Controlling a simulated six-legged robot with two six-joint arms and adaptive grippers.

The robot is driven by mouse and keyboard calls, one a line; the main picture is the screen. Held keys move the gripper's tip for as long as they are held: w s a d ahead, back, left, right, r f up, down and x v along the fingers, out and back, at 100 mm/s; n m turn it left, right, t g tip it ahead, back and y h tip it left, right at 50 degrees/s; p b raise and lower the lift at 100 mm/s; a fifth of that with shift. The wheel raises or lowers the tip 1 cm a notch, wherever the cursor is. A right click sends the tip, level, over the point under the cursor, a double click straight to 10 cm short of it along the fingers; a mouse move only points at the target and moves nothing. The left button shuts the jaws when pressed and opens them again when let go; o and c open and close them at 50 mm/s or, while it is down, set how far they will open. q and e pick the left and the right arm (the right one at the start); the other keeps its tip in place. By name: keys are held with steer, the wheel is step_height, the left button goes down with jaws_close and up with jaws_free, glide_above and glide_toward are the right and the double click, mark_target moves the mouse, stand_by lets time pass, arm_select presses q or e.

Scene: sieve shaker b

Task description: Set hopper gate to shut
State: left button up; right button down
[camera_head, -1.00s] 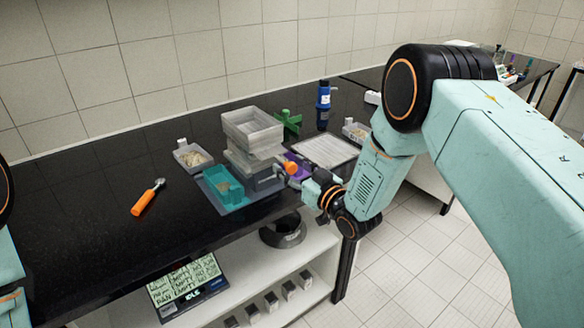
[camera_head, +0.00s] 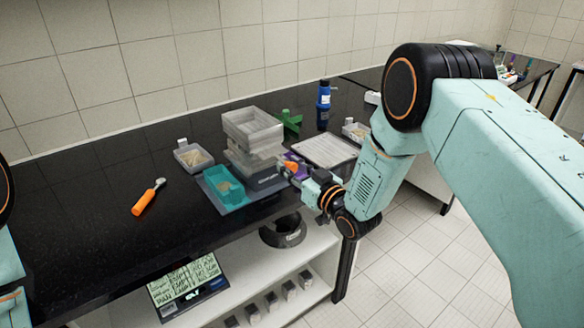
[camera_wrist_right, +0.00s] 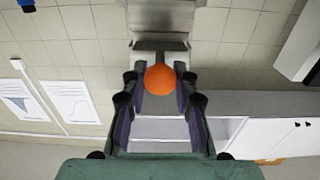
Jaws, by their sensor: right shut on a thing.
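The sieve shaker, a stack of grey translucent trays with a hopper-like box (camera_head: 252,128) on top, stands on the black bench in the head view. An orange round knob (camera_head: 291,166) sits at its right front side, and I take it for the gate's handle. My right gripper (camera_head: 297,170) reaches it from the right. In the right wrist view the orange knob (camera_wrist_right: 159,79) lies between the two fingers of the right gripper (camera_wrist_right: 160,85), which is shut on it. The gate plate itself is not clearly visible. My left gripper is out of view.
A teal tray (camera_head: 223,198) stands in front of the stack. An orange-handled tool (camera_head: 144,201) and a small bin (camera_head: 193,157) lie to the left. A blue bottle (camera_head: 323,108) and a white sheet (camera_head: 325,150) are behind and right. The bench's left part is clear.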

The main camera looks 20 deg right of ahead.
mark_target(282, 160)
steer(key=b+x, duration=0.3)
steer(key=x, duration=0.1)
steer(key=shift+f, duration=0.15)
steer(key=shift+w+a+b, duration=0.25)
steer(key=shift+w+b, duration=0.2)
steer(key=shift+w, duration=0.15)
steer(key=shift+r, duration=0.25)
steer(key=c, duration=1)
jaws_free()
steer(key=shift+w+f, duration=0.1)
steer(key=shift+c, duration=0.2)
steer(key=v, duration=1.2)
